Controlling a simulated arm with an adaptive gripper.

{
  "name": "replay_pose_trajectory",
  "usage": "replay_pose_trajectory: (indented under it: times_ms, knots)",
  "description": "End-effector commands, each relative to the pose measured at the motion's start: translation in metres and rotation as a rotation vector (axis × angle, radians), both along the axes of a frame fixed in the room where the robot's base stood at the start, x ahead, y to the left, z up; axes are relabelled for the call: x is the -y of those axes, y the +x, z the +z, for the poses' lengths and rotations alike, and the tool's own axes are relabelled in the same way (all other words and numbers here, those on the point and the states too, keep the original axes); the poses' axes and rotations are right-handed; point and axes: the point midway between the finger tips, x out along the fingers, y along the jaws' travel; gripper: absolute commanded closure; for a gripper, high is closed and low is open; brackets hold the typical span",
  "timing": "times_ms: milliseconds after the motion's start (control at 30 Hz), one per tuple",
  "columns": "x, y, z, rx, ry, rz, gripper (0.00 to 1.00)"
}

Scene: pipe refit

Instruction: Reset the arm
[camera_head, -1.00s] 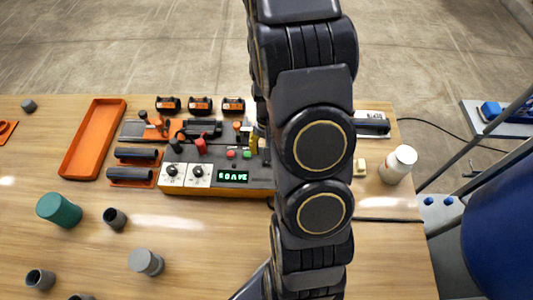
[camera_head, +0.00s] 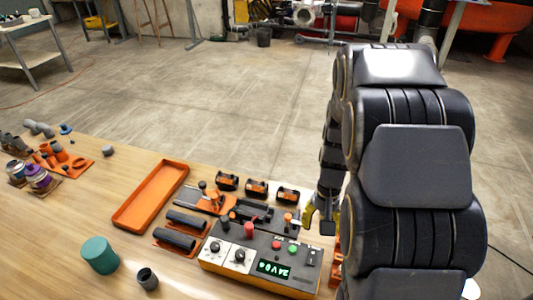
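My arm fills the right side of the head view, and its far links run down to my gripper (camera_head: 322,218). The gripper is small and partly hidden by my own arm, with yellow parts showing, near the back right corner of the control box. I cannot tell whether it is open or shut. The control box (camera_head: 262,252) has knobs, red and green buttons and a lit green display. Its right end is close to my arm.
An empty orange tray (camera_head: 152,196) lies left of the box. Dark pipes (camera_head: 187,221) lie in orange holders, with several black-and-orange clamps (camera_head: 257,188) behind. A teal cylinder (camera_head: 100,255) and a grey ring (camera_head: 147,278) stand at front left.

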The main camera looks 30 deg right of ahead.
Motion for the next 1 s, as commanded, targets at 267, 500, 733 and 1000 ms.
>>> replay_pose_trajectory:
  times_ms: [267, 500, 733, 1000]
  knots:
    - [-0.017, 0.0, 0.015, 0.005, -0.002, 0.053, 0.64]
    - [-0.098, -0.032, 0.075, -0.003, 0.013, 0.324, 0.64]
    - [-0.159, -0.096, 0.113, -0.025, 0.022, 0.607, 0.64]
    - [-0.178, -0.143, 0.125, -0.048, 0.02, 0.777, 0.64]
